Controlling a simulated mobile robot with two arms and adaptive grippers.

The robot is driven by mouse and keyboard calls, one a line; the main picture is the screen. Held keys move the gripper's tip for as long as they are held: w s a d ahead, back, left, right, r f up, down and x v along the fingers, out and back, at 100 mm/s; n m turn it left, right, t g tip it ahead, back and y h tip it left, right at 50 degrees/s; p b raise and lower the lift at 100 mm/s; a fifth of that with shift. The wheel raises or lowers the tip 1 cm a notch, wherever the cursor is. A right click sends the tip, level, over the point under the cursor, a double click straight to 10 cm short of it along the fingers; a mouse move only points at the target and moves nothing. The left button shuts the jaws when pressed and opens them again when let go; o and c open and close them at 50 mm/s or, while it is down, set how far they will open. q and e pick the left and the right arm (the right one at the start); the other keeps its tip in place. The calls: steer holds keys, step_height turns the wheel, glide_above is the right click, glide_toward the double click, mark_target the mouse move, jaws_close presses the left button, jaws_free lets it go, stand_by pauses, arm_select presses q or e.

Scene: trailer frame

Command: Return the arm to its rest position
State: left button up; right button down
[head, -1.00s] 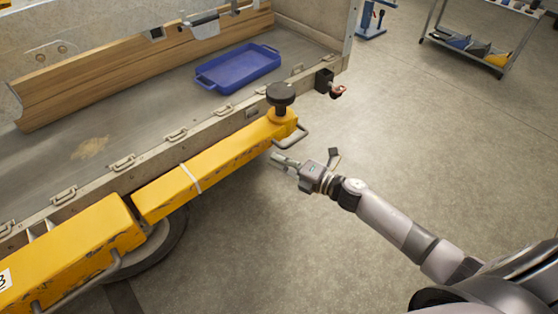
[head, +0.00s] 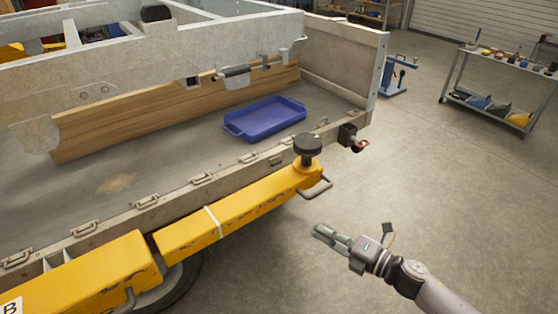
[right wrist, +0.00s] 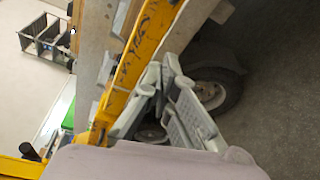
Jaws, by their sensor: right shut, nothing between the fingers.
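My right gripper (head: 332,238) is at the lower right in the head view, shut and empty. It hangs over the bare floor, apart from the yellow beam (head: 240,211) along the trailer's side. In the right wrist view its fingers (right wrist: 160,88) come together in front of the yellow beam (right wrist: 145,50), with a wheel (right wrist: 215,88) behind them. My right arm (head: 420,285) reaches in from the lower right corner. My left gripper is in neither view.
The trailer bed (head: 165,192) holds a blue tray (head: 265,119) and a wooden board (head: 140,115). A black knob (head: 307,145) and a metal handle (head: 318,190) stick out at the beam's end. A shelf cart (head: 490,85) stands at the back right. The floor (head: 440,190) between is clear.

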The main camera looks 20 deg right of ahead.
steer(key=s+d+f+m+g+h, duration=0.1)
steer(key=s+d+f+m+h, duration=0.2)
steer(key=f, duration=0.4)
steer(key=d+f+m+h+p, duration=0.1)
steer(key=d+f+m+h, duration=0.1)
steer(key=f+m, duration=0.4)
steer(key=s+d+f+m+g+h, duration=0.1)
steer(key=s+d+f+m+h, duration=0.15)
steer(key=f, duration=0.55)
steer(key=s+f+m+g+h, duration=0.2)
steer(key=s+f+m, duration=0.4)
steer(key=f, duration=0.4)
steer(key=s+a+f+m+g, duration=0.2)
steer(key=s+f, duration=0.3)
steer(key=s, duration=0.5)
steer(key=s+a+f+m+g+p, duration=0.1)
steer(key=s+a+f+m+g, duration=0.2)
steer(key=s, duration=0.7)
steer(key=s+a+f+m+g+p, duration=0.1)
steer(key=s+a+f+m+g, duration=0.1)
steer(key=s+a+f+g, duration=0.2)
steer(key=s+f, duration=0.3)
steer(key=s, duration=0.3)
steer(key=shift+a, duration=0.35)
steer(key=c, duration=2.4)
jaws_free()
steer(key=shift+m, duration=0.25)
